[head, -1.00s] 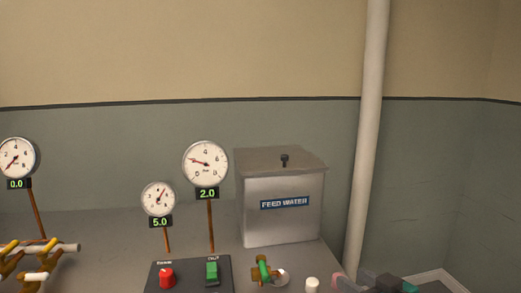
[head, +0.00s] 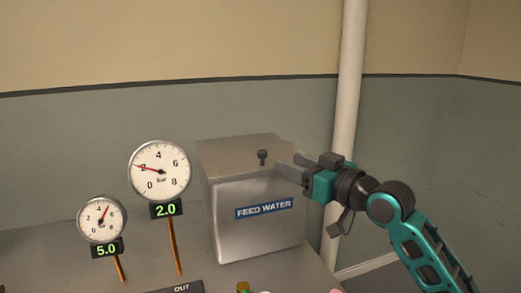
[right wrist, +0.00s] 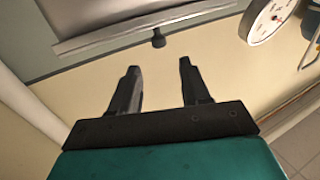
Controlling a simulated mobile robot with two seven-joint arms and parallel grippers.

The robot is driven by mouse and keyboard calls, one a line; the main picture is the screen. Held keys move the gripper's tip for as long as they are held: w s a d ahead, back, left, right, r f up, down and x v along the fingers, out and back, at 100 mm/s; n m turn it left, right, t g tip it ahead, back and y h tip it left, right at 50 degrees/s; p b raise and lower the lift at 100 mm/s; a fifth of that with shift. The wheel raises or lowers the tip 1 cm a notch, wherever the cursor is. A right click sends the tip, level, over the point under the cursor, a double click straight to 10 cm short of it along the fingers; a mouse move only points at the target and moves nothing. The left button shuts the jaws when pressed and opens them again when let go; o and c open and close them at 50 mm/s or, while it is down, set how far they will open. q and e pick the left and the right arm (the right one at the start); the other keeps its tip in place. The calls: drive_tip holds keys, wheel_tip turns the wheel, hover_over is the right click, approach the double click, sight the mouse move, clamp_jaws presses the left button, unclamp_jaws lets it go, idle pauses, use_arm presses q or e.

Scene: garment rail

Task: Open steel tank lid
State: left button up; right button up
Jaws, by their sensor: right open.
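The steel tank (head: 235,225) stands on the bench, with a blue FEED WATER label on its front. Its flat lid (head: 228,152) lies shut on top. A small dark knob (head: 262,157) stands on the lid; it also shows in the right wrist view (right wrist: 158,39). My right gripper (head: 284,164) is open and empty, just right of the knob, with its fingers pointing left. In the right wrist view the knob lies beyond the fingertips (right wrist: 157,66), in line with the gap between them. My left gripper is out of view.
Two dial gauges, one reading 2.0 (head: 160,170) and one 5.0 (head: 102,219), stand on copper stems left of the tank. A pale vertical pipe (head: 350,90) rises behind my right gripper. The space above the tank is clear.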

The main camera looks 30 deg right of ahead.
sight(266, 153)
drive_tip(key=w, duration=0.3)
drive_tip(key=w+a, duration=0.1)
drive_tip(key=w, duration=0.2)
drive_tip(key=w+p, duration=0.1)
drive_tip(key=w, duration=0.3)
drive_tip(key=shift+w+a+f, duration=0.1)
drive_tip(key=shift+a, duration=0.2)
drive_tip(key=shift+c, duration=0.4)
clamp_jaws()
